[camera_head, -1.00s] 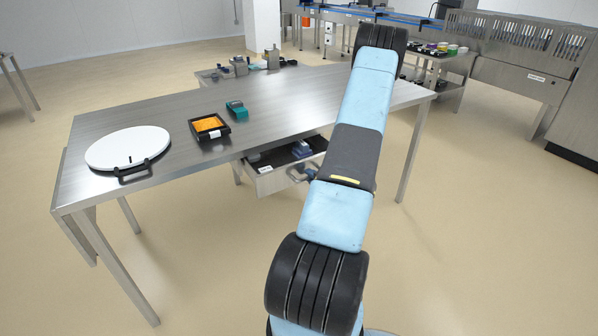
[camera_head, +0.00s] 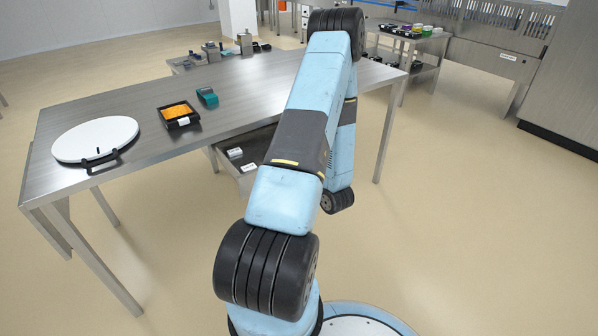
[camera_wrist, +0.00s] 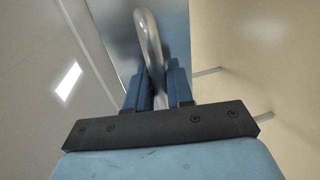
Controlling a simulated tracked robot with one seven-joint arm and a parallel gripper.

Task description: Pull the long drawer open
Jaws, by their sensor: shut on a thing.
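The long drawer (camera_head: 243,184) sticks out open under the front edge of the steel table. Its left part shows a dark inside with small white items, and my arm hides the rest. In the wrist view, a curved metal handle (camera_wrist: 147,32) runs between the two blue fingers of my gripper (camera_wrist: 157,80), which are shut on it. The drawer's pale front (camera_wrist: 45,60) fills the left of that view. In the head view my gripper is hidden behind my arm.
The steel table (camera_head: 140,105) holds a round white board (camera_head: 95,138) with a black handle, a black tray (camera_head: 165,112) with orange contents and a teal item (camera_head: 207,96). A table leg (camera_head: 386,140) stands right of my arm. Open floor lies in front.

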